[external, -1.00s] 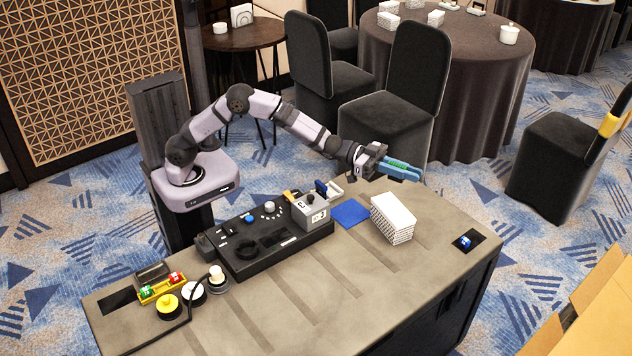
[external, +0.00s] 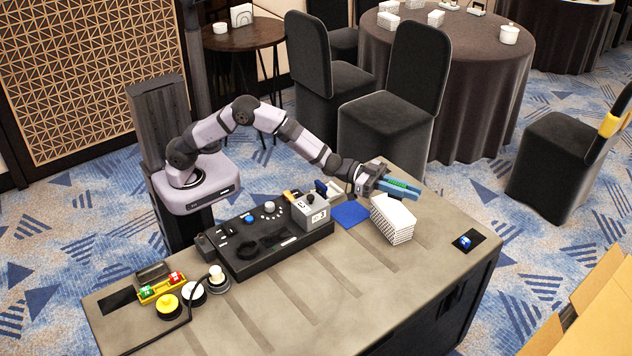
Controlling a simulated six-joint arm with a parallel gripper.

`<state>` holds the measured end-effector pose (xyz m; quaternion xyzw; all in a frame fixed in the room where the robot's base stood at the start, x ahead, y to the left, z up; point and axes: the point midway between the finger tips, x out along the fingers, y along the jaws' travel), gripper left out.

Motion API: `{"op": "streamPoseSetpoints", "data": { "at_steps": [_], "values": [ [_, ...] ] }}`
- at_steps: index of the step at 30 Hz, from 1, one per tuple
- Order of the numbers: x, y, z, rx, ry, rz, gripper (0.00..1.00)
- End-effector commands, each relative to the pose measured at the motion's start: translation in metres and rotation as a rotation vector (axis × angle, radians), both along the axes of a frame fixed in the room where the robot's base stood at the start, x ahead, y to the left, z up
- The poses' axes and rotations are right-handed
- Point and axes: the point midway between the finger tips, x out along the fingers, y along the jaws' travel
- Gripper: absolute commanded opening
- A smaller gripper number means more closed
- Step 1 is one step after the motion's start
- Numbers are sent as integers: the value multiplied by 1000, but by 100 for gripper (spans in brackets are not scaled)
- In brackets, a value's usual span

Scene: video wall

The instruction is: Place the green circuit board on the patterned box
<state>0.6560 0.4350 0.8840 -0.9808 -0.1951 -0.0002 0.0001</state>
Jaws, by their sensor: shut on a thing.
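The green circuit board (external: 402,184) is held between the blue fingers of my gripper (external: 398,188). My gripper is shut on it and reaches out to the right, just above the back part of the patterned box. The patterned box (external: 398,228) stands on the table, white on top with a black-and-white pattern on its sides. The gripper hides the box's back edge. I cannot tell whether the board or fingers touch the box.
A blue mat (external: 351,214) lies left of the box. A grey device (external: 311,211) stands on a black panel (external: 270,247) further left. The table (external: 350,290) is clear in front.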

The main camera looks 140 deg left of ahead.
Motion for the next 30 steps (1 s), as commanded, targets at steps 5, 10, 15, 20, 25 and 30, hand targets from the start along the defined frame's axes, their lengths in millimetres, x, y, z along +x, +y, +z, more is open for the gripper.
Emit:
{"op": "streamPoseSetpoints", "data": {
  "at_steps": [5,10,15,20,25,30],
  "values": [
    [0,0,-16,-3,3,0,0],
    [0,0,-35,-3,2,1,0],
    [0,0,-37,0,-1,0,0],
    [0,0,-37,0,0,0,0],
    [0,0,-40,0,0,0,19],
    [0,0,-40,0,1,0,31]
  ]
}}
